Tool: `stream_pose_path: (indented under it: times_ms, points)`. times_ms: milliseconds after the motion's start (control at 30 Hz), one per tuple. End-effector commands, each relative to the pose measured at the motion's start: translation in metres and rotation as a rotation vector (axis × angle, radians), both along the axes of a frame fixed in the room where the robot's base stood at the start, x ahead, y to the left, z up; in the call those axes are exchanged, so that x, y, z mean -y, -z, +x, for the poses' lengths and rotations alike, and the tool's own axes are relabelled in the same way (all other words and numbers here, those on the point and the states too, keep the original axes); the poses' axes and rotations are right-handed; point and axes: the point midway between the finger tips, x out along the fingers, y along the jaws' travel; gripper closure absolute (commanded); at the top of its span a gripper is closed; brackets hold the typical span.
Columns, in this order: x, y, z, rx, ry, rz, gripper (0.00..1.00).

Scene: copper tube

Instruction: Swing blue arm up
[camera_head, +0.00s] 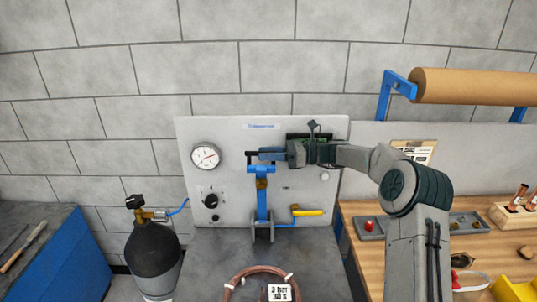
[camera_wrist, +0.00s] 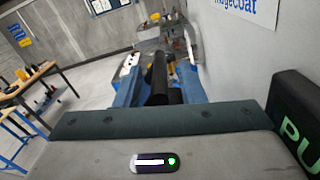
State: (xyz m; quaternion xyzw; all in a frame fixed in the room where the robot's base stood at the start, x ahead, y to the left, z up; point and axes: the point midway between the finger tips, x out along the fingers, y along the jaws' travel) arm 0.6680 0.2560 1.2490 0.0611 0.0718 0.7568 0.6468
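The blue arm (camera_head: 262,203) stands upright in front of the grey-white panel, rising from a grey bracket (camera_head: 262,233). A blue crosspiece (camera_head: 260,169) tops it, with brass-coloured fittings just below. My gripper (camera_head: 265,154) reaches in from the right, level, and lies just above the crosspiece; whether it touches is unclear. In the wrist view, a black bar (camera_wrist: 160,78) points toward the camera in front of my gripper, with blue shapes on both sides.
The panel (camera_head: 225,130) carries a gauge (camera_head: 206,156) and a black knob (camera_head: 211,201). A yellow-handled valve (camera_head: 308,212) sits low beside the blue arm. A dark gas cylinder (camera_head: 152,252) stands left. A copper coil (camera_head: 240,280) lies in front. A wooden bench (camera_head: 356,270) is right.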

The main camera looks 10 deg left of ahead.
Motion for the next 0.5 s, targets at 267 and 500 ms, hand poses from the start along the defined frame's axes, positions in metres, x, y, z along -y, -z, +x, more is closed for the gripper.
stream_pose_path:
  times_ms: [267, 500]
  points:
    - [0.041, 0.004, 0.008, 0.002, 0.005, 0.000, 0.64]
    - [0.096, 0.003, 0.016, 0.003, 0.006, 0.000, 0.64]
